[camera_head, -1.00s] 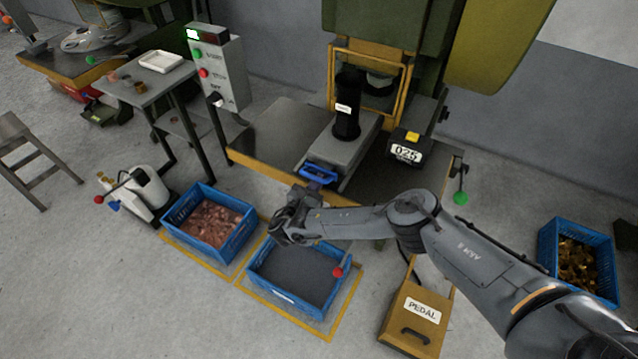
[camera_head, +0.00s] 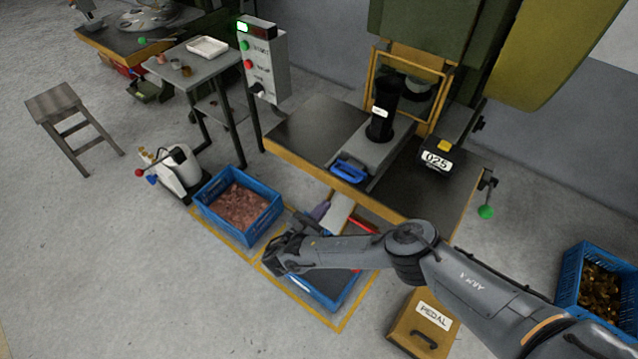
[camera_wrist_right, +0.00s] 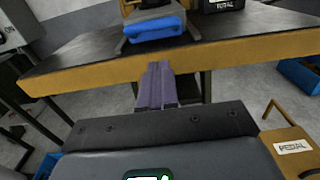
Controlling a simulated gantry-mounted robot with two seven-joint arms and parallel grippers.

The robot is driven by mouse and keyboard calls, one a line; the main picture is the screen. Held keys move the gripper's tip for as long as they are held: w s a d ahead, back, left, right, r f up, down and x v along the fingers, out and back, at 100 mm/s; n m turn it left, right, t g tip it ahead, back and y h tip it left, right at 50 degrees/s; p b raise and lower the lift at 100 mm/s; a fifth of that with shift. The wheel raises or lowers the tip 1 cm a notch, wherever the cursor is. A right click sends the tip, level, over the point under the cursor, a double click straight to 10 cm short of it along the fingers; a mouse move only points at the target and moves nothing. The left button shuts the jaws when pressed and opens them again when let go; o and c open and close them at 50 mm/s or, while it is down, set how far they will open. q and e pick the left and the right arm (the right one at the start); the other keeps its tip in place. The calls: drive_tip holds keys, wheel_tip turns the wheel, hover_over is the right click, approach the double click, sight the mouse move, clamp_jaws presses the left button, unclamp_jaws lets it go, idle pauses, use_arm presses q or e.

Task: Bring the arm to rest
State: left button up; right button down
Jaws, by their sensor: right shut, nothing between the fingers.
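My right arm reaches in from the right in the head view. Its gripper (camera_head: 319,211) is in front of the press table (camera_head: 300,135), above the blue crate with the dark bottom (camera_head: 330,290), partly hiding that crate. In the right wrist view the purple fingers (camera_wrist_right: 156,88) are together and empty, pointing at the table's yellow front edge. A blue handle (camera_head: 350,171) sits on the press fixture beyond the fingertips, apart from them. It also shows in the right wrist view (camera_wrist_right: 155,28). My left gripper is not in view.
A blue crate of copper pieces (camera_head: 238,207) stands left of the gripper. A yellow pedal box (camera_head: 422,325) lies below my forearm. Another blue crate (camera_head: 590,285) holds brass-coloured parts at the right. A stool (camera_head: 65,110) and a white machine (camera_head: 180,165) stand left on open floor.

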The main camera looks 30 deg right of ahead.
drive_tip(key=s+a+f+m+g+y+p, duration=0.1)
drive_tip(key=s+a+f+y, duration=0.3)
drive_tip(key=s+a, duration=0.3)
drive_tip(key=s+a+f+g+y+p, duration=0.1)
drive_tip(key=s+a+f+g+y, duration=0.15)
drive_tip(key=s+a+f, duration=0.4)
drive_tip(key=s+a+r+m+g+y+p, duration=0.2)
drive_tip(key=s+a+r+m+y, duration=0.5)
drive_tip(key=s+a+y, duration=0.3)
drive_tip(key=s+d+r+m+t+p, duration=0.15)
drive_tip(key=s+d+r+m, duration=0.25)
drive_tip(key=d+r+m, duration=0.45)
drive_tip(key=s+d+r+m+p, duration=0.25)
drive_tip(key=d+r+m, duration=0.25)
drive_tip(key=d, duration=0.7)
wheel_tip(320, 180, up, 36)
drive_tip(key=p, duration=3.6)
drive_tip(key=shift+s+a+f+n, duration=0.15)
drive_tip(key=shift+s+a+n, duration=0.15)
drive_tip(key=shift+s+n, duration=0.05)
